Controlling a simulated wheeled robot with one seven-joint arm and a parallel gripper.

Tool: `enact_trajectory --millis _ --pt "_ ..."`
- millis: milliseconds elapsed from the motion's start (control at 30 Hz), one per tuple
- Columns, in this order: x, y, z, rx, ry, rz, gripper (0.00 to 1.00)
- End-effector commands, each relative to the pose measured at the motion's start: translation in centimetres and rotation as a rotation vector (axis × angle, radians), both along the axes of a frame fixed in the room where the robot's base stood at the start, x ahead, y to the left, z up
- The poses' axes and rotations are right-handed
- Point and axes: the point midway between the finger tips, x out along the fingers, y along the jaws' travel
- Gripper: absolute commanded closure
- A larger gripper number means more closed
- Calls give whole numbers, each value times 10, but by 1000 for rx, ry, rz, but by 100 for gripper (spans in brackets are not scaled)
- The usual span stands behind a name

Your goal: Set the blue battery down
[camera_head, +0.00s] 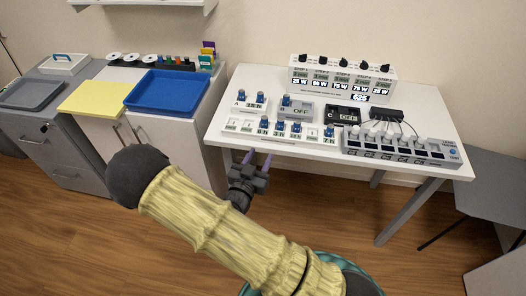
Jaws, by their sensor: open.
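Several small blue batteries stand on the white table (440,113). One pair is in the holder marked A (250,105) at the table's left. One blue battery (286,101) stands at the grey box (297,112) that reads OFF. More stand in a row of labelled slots along the front edge (280,133). Which one the task means I cannot tell. My gripper (258,158) is open just in front of the table's front edge, below the battery row. I see nothing between its purple fingers.
A dark box C reading OFF (342,115), a cabled black hub (386,114) and a long grey slotted unit (400,148) fill the table's right. A white dial panel (342,77) stands behind. Left are cabinets with a blue tray (167,91) and yellow mat (95,98).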

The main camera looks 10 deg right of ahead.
Motion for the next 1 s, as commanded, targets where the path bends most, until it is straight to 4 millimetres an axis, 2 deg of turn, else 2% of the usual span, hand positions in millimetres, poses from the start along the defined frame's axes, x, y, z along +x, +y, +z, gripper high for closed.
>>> enact_trajectory --millis 633,767,900,1000 --pt "1 -3 -2 20 26 -8 57" --pt "6 -13 -10 106 140 -28 57" --pt "9 -22 -21 256 346 -29 57" --pt "6 -24 -23 360 494 1 57"
